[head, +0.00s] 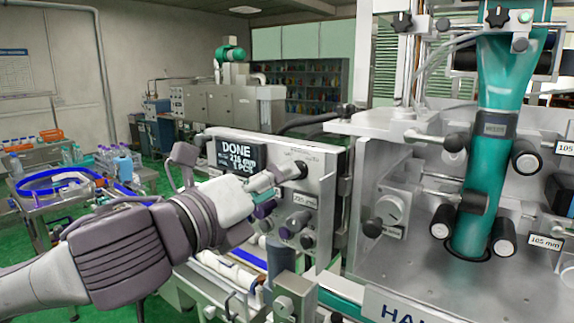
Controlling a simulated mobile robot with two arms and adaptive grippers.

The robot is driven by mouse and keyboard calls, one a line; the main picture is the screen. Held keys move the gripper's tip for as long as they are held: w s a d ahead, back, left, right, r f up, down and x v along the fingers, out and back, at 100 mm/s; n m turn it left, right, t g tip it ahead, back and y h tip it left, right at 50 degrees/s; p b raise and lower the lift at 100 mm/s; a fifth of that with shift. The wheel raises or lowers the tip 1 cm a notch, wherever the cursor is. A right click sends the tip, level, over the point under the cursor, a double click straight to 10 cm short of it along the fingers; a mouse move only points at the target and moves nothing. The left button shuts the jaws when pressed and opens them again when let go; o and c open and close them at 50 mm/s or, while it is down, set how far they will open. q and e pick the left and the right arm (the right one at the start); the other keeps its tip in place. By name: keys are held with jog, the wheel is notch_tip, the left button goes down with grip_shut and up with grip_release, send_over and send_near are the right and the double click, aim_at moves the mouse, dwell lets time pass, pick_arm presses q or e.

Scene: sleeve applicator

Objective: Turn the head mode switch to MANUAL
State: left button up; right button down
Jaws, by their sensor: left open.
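A grey control panel (325,205) stands in the middle of the view, with a dark display (236,158) reading DONE, 216 mm, 1 PCS. A black rotary switch (299,170) sits at the panel's upper right; its position and any lettering are too small to read. My left gripper (274,178) reaches in from the left across the panel front. Its jaws are open, with the fingertips close to the black switch; I cannot tell whether they touch it. The gripper hides part of the panel. My right gripper is out of view.
Several other knobs and buttons (306,241) sit lower on the panel. At right stands the sleeve machine with a teal sleeve (485,190) between black rollers and a grey dial (390,208). A conveyor (232,272) lies below my left arm.

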pick_arm(q)
jog(key=shift+p+x, duration=0.35)
jog(key=shift+x, duration=1.4)
grip_shut()
